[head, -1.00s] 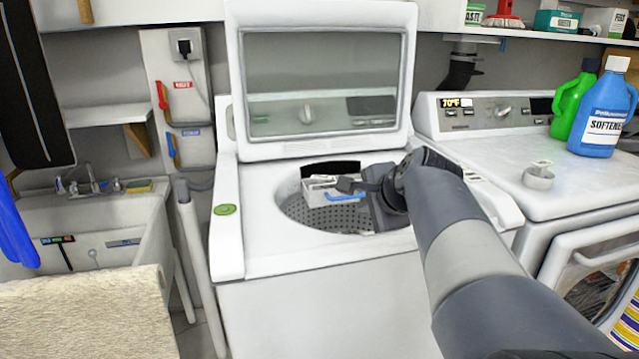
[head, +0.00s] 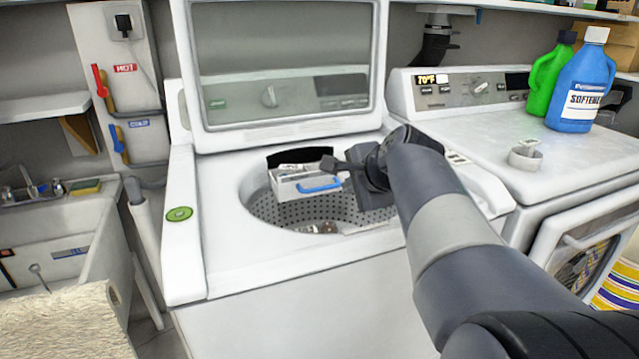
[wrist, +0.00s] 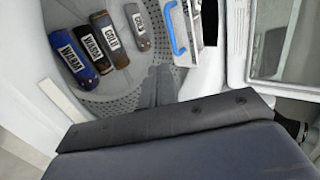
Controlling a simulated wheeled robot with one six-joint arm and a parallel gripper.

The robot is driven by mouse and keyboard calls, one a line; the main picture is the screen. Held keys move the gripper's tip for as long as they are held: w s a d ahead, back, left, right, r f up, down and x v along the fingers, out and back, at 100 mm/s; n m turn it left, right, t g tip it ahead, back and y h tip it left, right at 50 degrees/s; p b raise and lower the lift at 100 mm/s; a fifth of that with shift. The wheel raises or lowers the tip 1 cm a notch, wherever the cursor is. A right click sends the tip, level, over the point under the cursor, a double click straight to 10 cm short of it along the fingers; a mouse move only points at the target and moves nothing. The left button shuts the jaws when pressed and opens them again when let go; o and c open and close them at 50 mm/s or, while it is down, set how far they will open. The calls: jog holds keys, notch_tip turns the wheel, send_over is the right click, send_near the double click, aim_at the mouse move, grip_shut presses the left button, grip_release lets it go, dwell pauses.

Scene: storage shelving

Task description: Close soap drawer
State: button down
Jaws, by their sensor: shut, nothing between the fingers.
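The soap drawer (head: 297,184) is a white box with a blue handle (head: 320,185). It sticks out over the washer's drum opening, below a dark slot at the back rim. In the wrist view the drawer (wrist: 194,22) and its blue handle (wrist: 172,30) are at the top, right of centre. My gripper (head: 330,165) is shut and empty, close to the drawer's right side in the head view. Whether it touches the drawer I cannot tell. In the wrist view my gripper's fingers (wrist: 158,85) point up over the drum, left of and below the drawer.
The washer lid (head: 285,70) stands open. Several rolled items labelled WARM or COLD (wrist: 100,35) lie in the perforated drum (head: 330,208). A dryer (head: 490,140) stands on the right with a blue softener bottle (head: 580,90). A sink (head: 60,220) is on the left.

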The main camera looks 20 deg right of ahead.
jog(key=b, duration=0.2)
send_near(322, 189)
notch_tip(322, 189, down, 4)
jog(key=w, duration=0.5)
jog(key=shift+f+b, duration=0.3)
jog(key=shift+w+r+p, duration=0.15)
jog(key=shift+w+p, duration=0.05)
jog(key=shift+p, duration=0.15)
jog(key=w+p, duration=0.7)
jog(key=w, duration=0.1)
jog(key=shift+w, duration=0.35)
jog(key=shift+w+p, duration=0.3)
jog(key=shift+w, duration=0.15)
